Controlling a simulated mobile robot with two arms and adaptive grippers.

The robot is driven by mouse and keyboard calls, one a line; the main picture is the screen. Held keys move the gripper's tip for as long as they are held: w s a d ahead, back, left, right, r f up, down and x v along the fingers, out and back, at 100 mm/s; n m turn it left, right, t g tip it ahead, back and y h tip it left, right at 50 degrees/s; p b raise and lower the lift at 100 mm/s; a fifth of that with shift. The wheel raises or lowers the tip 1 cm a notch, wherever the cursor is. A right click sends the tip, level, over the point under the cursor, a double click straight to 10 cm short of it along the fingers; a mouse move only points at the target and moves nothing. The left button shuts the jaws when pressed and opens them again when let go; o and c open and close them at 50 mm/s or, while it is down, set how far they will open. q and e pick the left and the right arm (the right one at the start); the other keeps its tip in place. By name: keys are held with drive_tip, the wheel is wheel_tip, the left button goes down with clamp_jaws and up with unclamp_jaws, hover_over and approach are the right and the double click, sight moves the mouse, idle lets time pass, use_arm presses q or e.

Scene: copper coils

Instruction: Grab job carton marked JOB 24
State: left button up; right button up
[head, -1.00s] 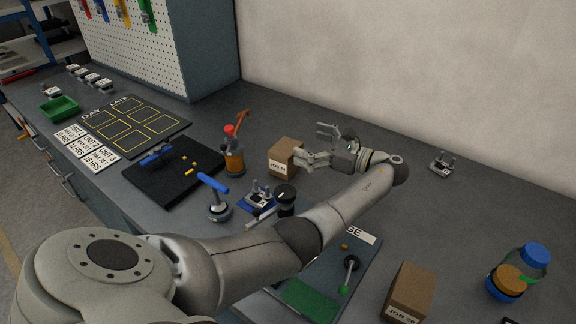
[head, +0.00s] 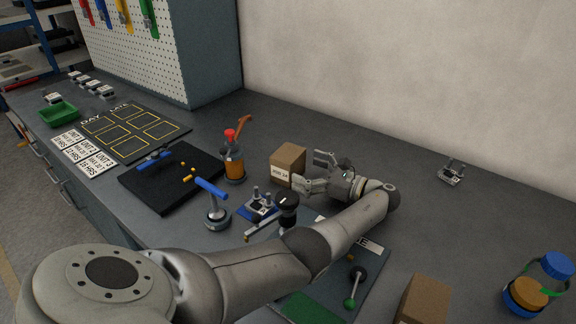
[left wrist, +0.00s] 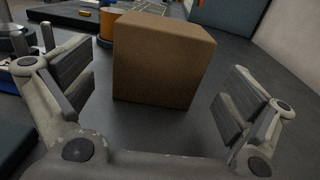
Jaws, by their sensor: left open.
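The small brown carton marked JOB 24 (head: 289,158) stands upright on the grey bench, its white label facing the front. My left gripper (head: 308,173) is just to its right, open, with its fingers pointing at the carton. In the left wrist view the carton (left wrist: 163,62) fills the space ahead between the two spread fingers (left wrist: 155,98), with a gap on either side. No contact shows. My right gripper is not in view.
An orange bottle with a red top (head: 233,158) stands left of the carton. A blue fixture (head: 259,204) and a blue-handled tool (head: 215,203) stand in front. Another brown carton (head: 425,300) and a blue-lidded jar (head: 538,285) are at lower right.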

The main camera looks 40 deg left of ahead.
sight(288, 162)
use_arm(q)
drive_tip(key=p+x, duration=0.1)
drive_tip(key=x, duration=0.5)
drive_tip(key=c, duration=1)
drive_tip(key=shift+w, duration=0.1)
drive_tip(key=shift+c, duration=0.6)
drive_tip(key=shift+r, duration=0.1)
